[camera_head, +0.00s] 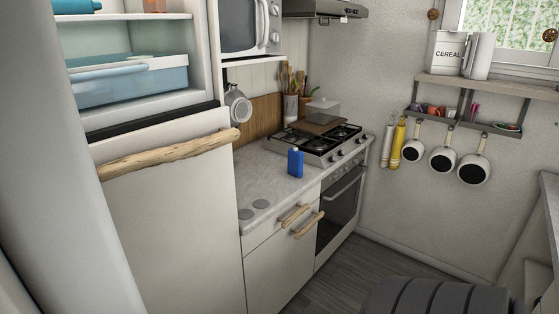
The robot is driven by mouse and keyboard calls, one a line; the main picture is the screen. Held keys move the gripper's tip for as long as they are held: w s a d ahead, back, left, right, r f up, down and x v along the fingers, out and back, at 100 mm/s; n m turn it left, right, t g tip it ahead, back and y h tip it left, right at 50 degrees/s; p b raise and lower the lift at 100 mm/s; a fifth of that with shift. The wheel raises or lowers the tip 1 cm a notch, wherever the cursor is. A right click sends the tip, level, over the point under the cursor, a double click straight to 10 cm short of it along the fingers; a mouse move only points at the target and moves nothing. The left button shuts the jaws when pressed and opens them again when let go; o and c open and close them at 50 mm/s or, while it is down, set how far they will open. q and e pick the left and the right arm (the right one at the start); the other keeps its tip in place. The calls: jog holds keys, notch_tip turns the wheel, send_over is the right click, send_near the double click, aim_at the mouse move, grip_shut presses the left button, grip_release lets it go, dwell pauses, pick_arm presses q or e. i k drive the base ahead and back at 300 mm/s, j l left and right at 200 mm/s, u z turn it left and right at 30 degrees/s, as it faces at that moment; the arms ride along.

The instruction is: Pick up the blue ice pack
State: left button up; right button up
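The blue ice pack (295,162) stands upright on the grey counter (265,178), just in front of the gas stove. It is a small, flat-sided blue block with a narrow top. Neither of my grippers shows in this view, and nothing is touching the ice pack.
The stove (318,144) is right behind the pack. Two grey discs (254,208) lie on the near counter. Driftwood handles (168,154) jut from the white fridge door and the drawers below. A dark ribbed shape (436,297) fills the bottom right. Grey floor (375,262) shows beside the oven.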

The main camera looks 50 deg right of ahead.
aim_at(295, 163)
jog(key=l, duration=4)
